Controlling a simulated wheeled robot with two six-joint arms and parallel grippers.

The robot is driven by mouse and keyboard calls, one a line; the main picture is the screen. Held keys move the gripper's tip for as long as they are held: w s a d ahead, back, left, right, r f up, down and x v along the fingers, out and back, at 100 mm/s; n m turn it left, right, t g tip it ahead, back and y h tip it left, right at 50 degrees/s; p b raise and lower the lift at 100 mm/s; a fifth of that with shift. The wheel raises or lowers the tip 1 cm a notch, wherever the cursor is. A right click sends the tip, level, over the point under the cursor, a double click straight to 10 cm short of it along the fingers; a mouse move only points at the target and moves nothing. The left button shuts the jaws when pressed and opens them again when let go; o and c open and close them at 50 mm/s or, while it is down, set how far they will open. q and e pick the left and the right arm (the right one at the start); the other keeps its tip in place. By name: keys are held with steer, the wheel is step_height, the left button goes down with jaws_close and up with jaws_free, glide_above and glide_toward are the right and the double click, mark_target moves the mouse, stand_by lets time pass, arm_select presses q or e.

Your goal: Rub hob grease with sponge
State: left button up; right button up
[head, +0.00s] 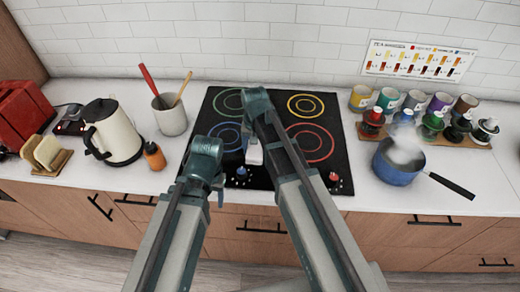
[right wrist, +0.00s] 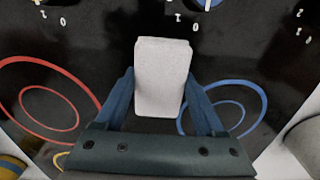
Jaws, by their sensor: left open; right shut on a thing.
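The black hob (head: 340,155) has green, yellow, blue and red rings and control knobs along its front edge. My right gripper (head: 254,142) is over the middle of the hob, shut on a pale grey-white sponge (head: 254,156). In the right wrist view the sponge (right wrist: 162,78) sits between the two blue fingers, its free end toward the knobs. I cannot tell whether it touches the glass. No grease patch is clearly visible; my arm hides part of the hob. My left gripper (head: 217,188) is open at the hob's front left, its fingers partly hidden.
A kettle (head: 113,135), an orange bottle (head: 154,157) and a utensil crock (head: 170,116) stand left of the hob. A steaming blue pot (head: 396,172) and several jars on a wooden rack (head: 425,137) stand to the right.

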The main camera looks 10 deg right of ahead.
steer(key=shift+w+a, duration=0.25)
steer(key=shift+a, duration=0.5)
steer(key=shift+f, duration=0.1)
steer(key=shift+s, duration=0.1)
steer(key=shift+d, duration=0.15)
steer(key=shift+s+d, duration=0.25)
steer(key=shift+d, duration=0.6)
steer(key=shift+s+d, duration=0.2)
steer(key=shift+d, duration=0.6)
steer(key=shift+s+d, duration=0.3)
steer(key=shift+d, duration=0.55)
steer(key=shift+s+d, duration=0.25)
steer(key=shift+d, duration=0.55)
steer(key=shift+d, duration=0.1)
